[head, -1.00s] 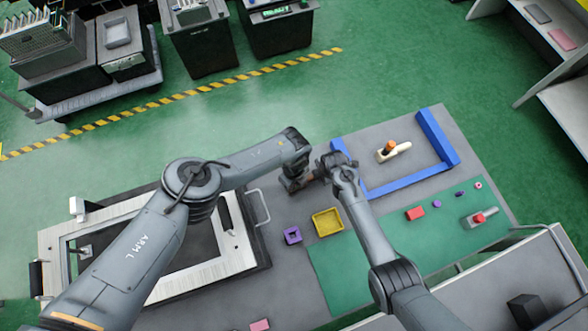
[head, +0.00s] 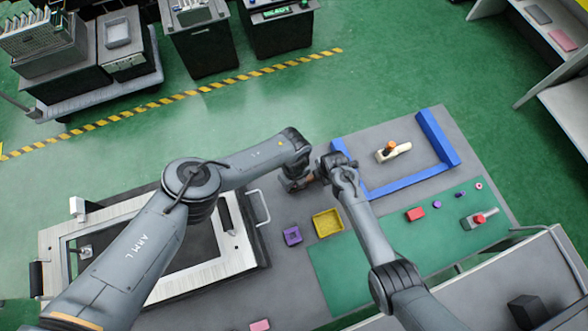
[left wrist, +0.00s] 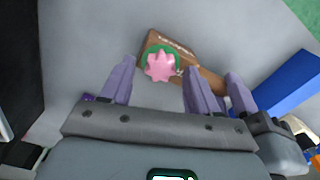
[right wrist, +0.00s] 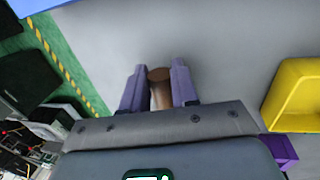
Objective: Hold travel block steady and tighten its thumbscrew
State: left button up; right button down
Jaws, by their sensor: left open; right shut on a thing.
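The travel block (left wrist: 177,47) is a brown block with lettering on it. A pink lobed thumbscrew (left wrist: 160,66) in a green ring sits on its face. In the left wrist view my left gripper (left wrist: 158,72) is open, its fingers on either side of the thumbscrew with gaps between. My right gripper (right wrist: 158,72) is shut on the block's narrow brown end, which shows between its fingers in the right wrist view. In the head view both grippers meet near the table's middle, and the arms largely hide the block.
A yellow tray (head: 327,223) and a purple square piece (head: 292,236) lie near the grippers. A blue angled rail (head: 437,138) stands to the right, with a cream part with an orange knob (head: 388,150) inside it. A framed fixture (head: 225,262) is at left. Small parts lie on the green mat (head: 340,280).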

pick_arm(q)
notch_tip(320, 180, up, 12)
dwell(0.6)
pick_arm(e)
jog(key=c, duration=0.8)
grip_release()
jog(key=shift+r, duration=0.15)
